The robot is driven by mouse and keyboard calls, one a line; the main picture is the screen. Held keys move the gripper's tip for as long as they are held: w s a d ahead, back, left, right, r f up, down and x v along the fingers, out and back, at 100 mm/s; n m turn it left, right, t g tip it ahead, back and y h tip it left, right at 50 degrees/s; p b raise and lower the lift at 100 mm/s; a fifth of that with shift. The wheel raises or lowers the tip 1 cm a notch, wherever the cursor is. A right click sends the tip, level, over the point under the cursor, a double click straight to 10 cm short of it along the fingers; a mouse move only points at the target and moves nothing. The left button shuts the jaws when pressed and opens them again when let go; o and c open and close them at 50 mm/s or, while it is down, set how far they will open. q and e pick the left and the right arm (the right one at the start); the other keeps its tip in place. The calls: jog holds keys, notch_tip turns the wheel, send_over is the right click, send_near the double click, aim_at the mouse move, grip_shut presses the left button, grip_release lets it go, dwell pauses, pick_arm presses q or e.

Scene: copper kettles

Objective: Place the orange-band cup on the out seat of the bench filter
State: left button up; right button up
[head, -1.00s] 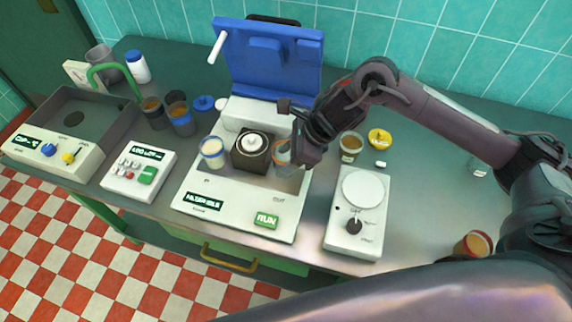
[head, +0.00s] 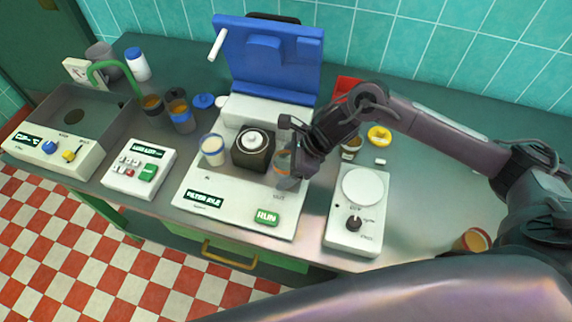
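The orange-band cup (head: 283,163) is a small clear cup at the right side of the bench filter (head: 236,207), just behind its OUT label. My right gripper (head: 288,153) is around the cup and appears shut on it. The cup looks upright and low over the out seat. Whether its bottom touches the seat is hidden. A cup with pale contents (head: 213,150) stands on the filter's left seat. A dark block with a white round top (head: 253,146) stands between the two seats. The filter's blue lid (head: 270,60) is raised. My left gripper is out of view.
A white scale-like device (head: 356,212) stands right of the filter, with a brown-filled cup (head: 351,147) and a yellow lid (head: 379,136) behind. Blue-band (head: 181,118) and brown cups stand left. Another cup (head: 470,241) is near the front right edge.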

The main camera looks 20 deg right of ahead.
jog(key=shift+r, duration=0.25)
jog(key=shift+d+r, duration=0.2)
jog(key=shift+d, duration=0.05)
jog(key=b+v, duration=0.2)
jog(key=v, duration=0.9)
jog(key=shift+r, duration=0.2)
jog(key=shift+s+a+f, duration=0.1)
jog(key=shift+s, duration=0.05)
